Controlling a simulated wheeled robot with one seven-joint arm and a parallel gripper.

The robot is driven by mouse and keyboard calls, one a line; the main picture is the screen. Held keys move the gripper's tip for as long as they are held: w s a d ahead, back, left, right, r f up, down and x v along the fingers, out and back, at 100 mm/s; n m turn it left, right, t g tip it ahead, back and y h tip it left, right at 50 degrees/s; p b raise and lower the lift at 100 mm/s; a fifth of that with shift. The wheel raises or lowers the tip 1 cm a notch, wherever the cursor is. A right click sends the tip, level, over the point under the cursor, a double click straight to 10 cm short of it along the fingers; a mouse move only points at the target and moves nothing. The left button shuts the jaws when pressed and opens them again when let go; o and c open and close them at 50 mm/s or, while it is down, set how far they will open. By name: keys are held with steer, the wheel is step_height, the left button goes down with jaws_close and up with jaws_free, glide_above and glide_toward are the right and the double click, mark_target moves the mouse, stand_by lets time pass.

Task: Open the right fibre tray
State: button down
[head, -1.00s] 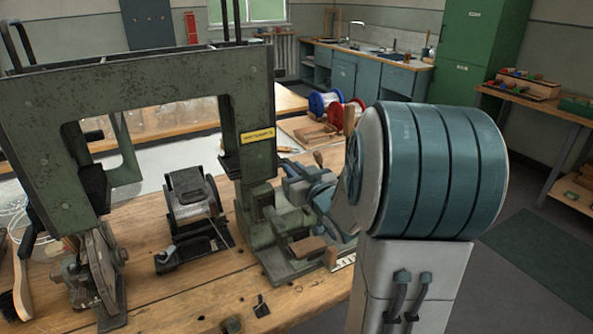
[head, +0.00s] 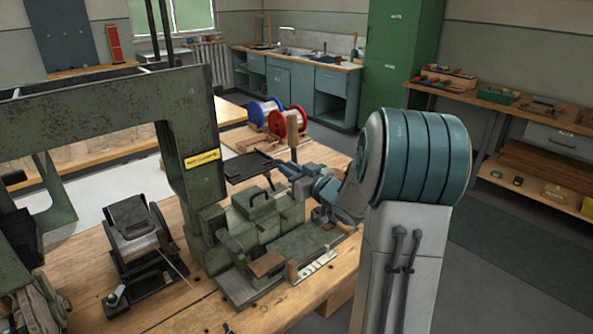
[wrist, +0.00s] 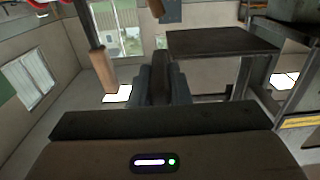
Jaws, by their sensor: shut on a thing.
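A dark flat tray (head: 250,166) stands just right of the green machine's upright, in the head view. My gripper (head: 287,171) is at its right side. In the wrist view, my gripper (wrist: 160,84) has its fingers closed around a dark upright piece (wrist: 158,62), which looks like a handle. A dark flat plate (wrist: 222,42) shows to the upper right of the fingers and looks like the same tray. The join between the handle and the tray is hidden, and I cannot tell how far the tray is open.
The green machine frame (head: 190,120) rises left of the tray. A green box with a handle (head: 262,208) stands in front of it. A wooden-handled post (head: 292,128) and red and blue spools (head: 275,117) are behind. Open floor lies right of the bench.

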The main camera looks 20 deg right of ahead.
steer(key=shift+d+r, duration=0.1)
steer(key=shift+d, duration=0.05)
steer(key=c, duration=1.4)
jaws_free()
steer(key=shift+o, duration=0.2)
steer(key=shift+w+d, duration=0.1)
steer(key=shift+d, duration=0.05)
steer(key=v, duration=1.4)
steer(key=shift+b, duration=0.35)
steer(key=shift+w, duration=0.1)
